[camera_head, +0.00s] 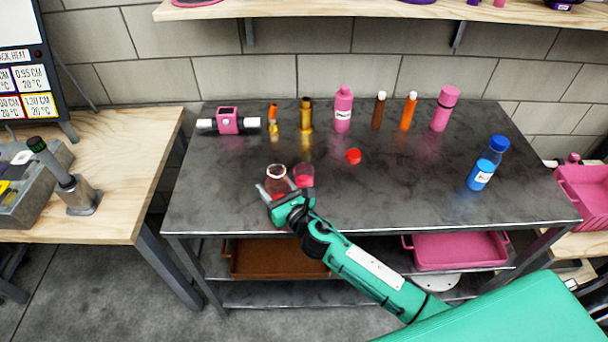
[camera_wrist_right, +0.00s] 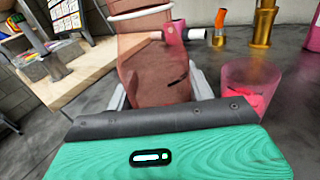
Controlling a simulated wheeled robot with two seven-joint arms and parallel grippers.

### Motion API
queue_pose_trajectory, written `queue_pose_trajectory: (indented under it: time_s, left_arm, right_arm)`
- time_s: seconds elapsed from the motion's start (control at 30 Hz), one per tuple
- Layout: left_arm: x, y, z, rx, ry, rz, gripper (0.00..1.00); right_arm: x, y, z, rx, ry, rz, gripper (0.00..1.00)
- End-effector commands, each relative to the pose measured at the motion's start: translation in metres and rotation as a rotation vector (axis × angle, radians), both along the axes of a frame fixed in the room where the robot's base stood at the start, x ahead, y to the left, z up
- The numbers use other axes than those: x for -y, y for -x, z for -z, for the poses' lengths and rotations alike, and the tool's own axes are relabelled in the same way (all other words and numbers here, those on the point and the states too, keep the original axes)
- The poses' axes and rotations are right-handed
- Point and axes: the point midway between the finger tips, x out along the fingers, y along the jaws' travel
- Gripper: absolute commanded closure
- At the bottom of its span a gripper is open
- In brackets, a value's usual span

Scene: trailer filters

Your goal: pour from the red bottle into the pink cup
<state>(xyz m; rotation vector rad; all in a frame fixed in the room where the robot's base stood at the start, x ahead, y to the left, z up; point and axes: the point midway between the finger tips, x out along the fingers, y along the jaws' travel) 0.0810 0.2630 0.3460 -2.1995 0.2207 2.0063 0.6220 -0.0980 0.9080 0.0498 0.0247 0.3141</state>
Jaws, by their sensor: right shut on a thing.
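A see-through reddish bottle (camera_head: 277,177) without a cap is at the front left of the dark table. My right gripper (camera_head: 269,194) is shut on it; in the right wrist view the bottle (camera_wrist_right: 152,62) is between the fingers, roughly upright. I cannot tell if its base touches the table. The see-through pink cup (camera_head: 304,175) stands upright just right of the bottle. In the right wrist view the cup (camera_wrist_right: 251,88) shows something red low inside; whether this is liquid is unclear. My left gripper is not in view.
A red cap (camera_head: 353,156) lies on the dark table (camera_head: 400,190). Along the back stand a pink device (camera_head: 228,121), a brass piece (camera_head: 306,116) and several bottles, including a pink one (camera_head: 343,109). A blue bottle (camera_head: 487,164) stands at right. The table's middle front is clear.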

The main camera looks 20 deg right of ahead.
Motion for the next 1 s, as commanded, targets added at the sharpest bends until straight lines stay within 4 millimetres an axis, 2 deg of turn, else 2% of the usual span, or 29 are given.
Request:
queue_pose_trajectory:
  time_s: [0.1, 0.23, 0.63, 1.0]
  left_arm:
    - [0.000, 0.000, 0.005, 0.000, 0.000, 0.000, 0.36]
    - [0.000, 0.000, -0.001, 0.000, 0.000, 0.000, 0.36]
    - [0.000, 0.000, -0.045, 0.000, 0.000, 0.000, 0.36]
    - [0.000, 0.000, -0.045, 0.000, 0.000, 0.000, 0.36]
  right_arm:
    - [0.000, 0.000, 0.001, 0.022, 0.032, 0.000, 0.78]
    - [0.000, 0.000, -0.007, 0.032, 0.046, 0.000, 0.78]
    - [0.000, 0.000, -0.050, 0.032, 0.045, 0.001, 0.78]
    - [0.000, 0.000, -0.050, 0.031, 0.046, 0.001, 0.78]
